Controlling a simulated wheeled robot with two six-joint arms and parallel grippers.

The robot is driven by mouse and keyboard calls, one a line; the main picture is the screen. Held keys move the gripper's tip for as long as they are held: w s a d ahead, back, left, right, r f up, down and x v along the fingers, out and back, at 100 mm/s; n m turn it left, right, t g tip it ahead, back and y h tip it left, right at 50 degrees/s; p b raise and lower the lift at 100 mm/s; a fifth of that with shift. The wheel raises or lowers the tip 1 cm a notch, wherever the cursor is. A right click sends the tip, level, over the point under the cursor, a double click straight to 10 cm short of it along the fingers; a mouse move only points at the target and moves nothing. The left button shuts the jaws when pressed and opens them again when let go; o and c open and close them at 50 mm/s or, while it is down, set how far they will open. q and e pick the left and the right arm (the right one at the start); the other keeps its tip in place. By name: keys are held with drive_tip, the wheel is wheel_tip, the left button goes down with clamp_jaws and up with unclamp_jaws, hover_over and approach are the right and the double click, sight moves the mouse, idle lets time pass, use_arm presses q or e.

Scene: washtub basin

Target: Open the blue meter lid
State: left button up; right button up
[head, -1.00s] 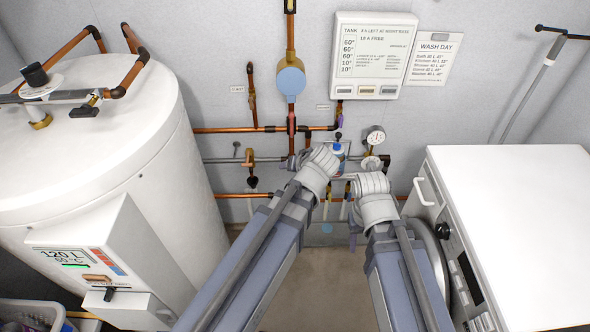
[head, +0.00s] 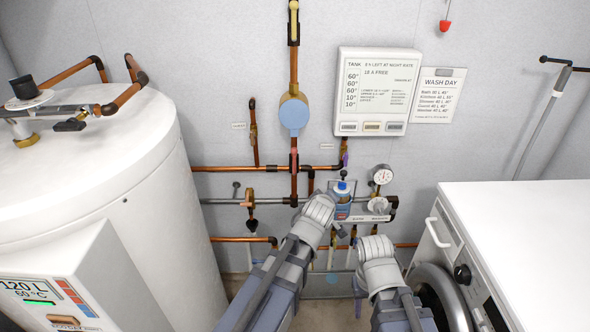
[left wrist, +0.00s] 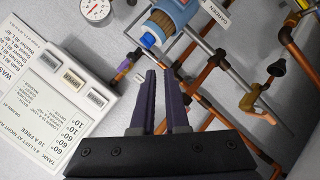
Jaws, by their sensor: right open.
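The blue meter lid (head: 294,115) is a round pale-blue disc on a brass body in the vertical copper pipe on the back wall. It looks shut and no gripper touches it. In the head view my left arm reaches up below and right of it, and its fingers are hidden behind the wrist. In the left wrist view my left gripper (left wrist: 159,75) shows two dark purple fingers, apart with nothing between them. My right gripper (head: 357,288) is mostly hidden behind its wrist, low and right of the meter. It is open, with purple fingers partly showing.
A white tank (head: 90,200) stands left and a white washer (head: 530,235) right. A white panel (head: 376,91) hangs right of the meter.

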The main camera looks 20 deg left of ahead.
use_arm(q)
drive_tip(key=w+n+t+b, duration=0.1)
drive_tip(key=n, duration=0.1)
drive_tip(key=w+n+t+h+b, duration=0.1)
drive_tip(key=n+b, duration=0.1)
drive_tip(key=w+n+t+b, duration=0.2)
drive_tip(key=shift+d+f+h, duration=0.2)
drive_tip(key=shift+d+h, duration=0.1)
clamp_jaws()
use_arm(e)
wheel_tip(320, 180, down, 20)
drive_tip(key=b, duration=1.3)
use_arm(q)
drive_tip(key=n+t+y+p, duration=0.7)
drive_tip(key=n+t+y, duration=0.2)
drive_tip(key=n, duration=1.4)
approach(294, 118)
drive_tip(key=w+a+f, duration=0.1)
drive_tip(key=w+a, duration=0.1)
drive_tip(key=w, duration=0.5)
drive_tip(key=shift+s+f, duration=0.15)
drive_tip(key=shift+s, duration=0.05)
use_arm(e)
wheel_tip(294, 118, up, 6)
drive_tip(key=shift+r, duration=0.25)
use_arm(q)
drive_tip(key=shift+d, duration=0.1)
